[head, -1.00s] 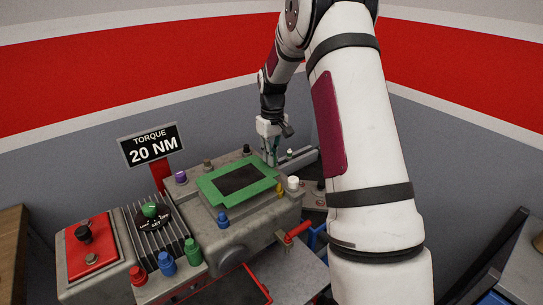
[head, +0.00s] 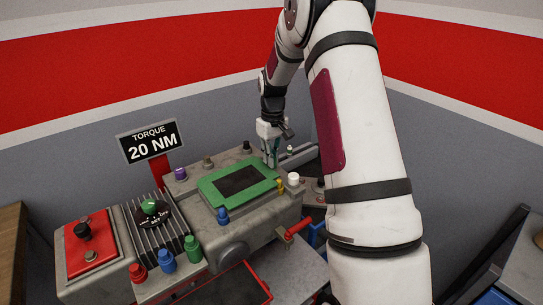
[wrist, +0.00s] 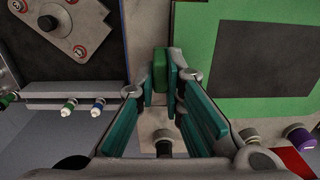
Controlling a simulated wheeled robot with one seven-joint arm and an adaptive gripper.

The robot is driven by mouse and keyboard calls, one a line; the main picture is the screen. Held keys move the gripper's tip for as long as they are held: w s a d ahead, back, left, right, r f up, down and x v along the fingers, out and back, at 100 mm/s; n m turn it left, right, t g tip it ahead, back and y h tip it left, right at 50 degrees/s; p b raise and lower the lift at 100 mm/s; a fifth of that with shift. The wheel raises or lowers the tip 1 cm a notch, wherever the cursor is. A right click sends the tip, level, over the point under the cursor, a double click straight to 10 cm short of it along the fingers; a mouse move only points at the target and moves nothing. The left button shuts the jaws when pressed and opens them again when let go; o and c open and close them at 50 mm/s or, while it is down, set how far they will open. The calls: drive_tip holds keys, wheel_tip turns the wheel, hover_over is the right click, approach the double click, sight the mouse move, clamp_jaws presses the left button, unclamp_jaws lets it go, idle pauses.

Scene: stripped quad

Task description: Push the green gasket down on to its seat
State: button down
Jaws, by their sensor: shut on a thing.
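The green gasket (head: 208,191) is a flat rectangular frame around a dark opening, lying level over the top of the grey housing (head: 240,229). Whether a small gap remains under it cannot be told. In the wrist view the gasket (wrist: 205,55) fills the upper right. My gripper (head: 270,163) is at its far right edge, pointing down. In the wrist view its teal fingers (wrist: 161,82) are closed on a green upright tab (wrist: 160,68) the colour of the gasket. The join between tab and frame is hidden by a finger.
Around the gasket stand a purple knob (head: 181,174), a blue knob (head: 223,216), a yellow knob (head: 280,185) and a white knob (head: 293,179). A torque sign (head: 151,143) rises behind. A red-handled lever (head: 298,228) sticks out at the right front.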

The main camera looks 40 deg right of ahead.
drive_tip(key=shift+f+b, duration=0.3)
drive_tip(key=shift+f, duration=0.8)
drive_tip(key=c, duration=1.6)
unclamp_jaws()
wheel_tip(320, 180, up, 12)
drive_tip(key=shift+d+r, duration=0.1)
